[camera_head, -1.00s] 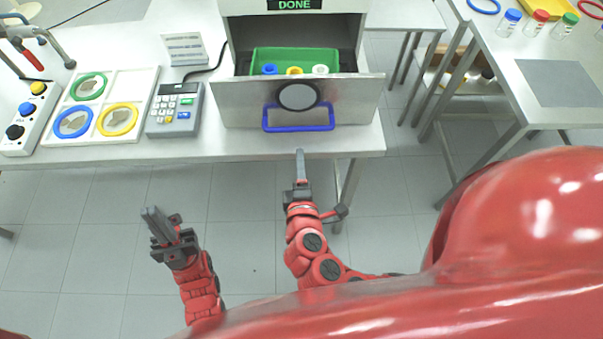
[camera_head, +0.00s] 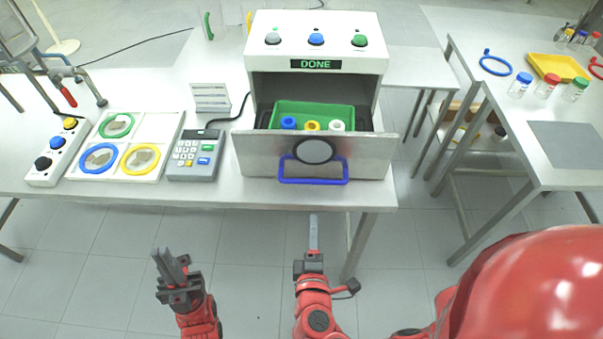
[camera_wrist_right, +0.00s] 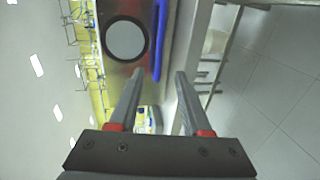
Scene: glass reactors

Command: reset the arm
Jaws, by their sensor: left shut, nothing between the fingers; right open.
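My left gripper (camera_head: 168,262) is shut and empty, below the table's front edge in the head view. My right gripper (camera_head: 313,235) hangs in front of the table, below the blue drawer handle (camera_head: 313,181), apart from it. In the right wrist view, the two fingers of the right gripper (camera_wrist_right: 158,88) are spread with nothing between them. That view also shows the drawer's round disc (camera_wrist_right: 126,40) and the blue handle (camera_wrist_right: 158,40) beyond the fingertips.
The machine (camera_head: 317,50) reads DONE; its open drawer (camera_head: 255,156) holds a green tray (camera_head: 340,112) with blue, yellow and white capped items. A keypad (camera_head: 196,153), a white ring panel (camera_head: 165,128) and a button box (camera_head: 50,160) stand left. Another table (camera_head: 520,150) stands right.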

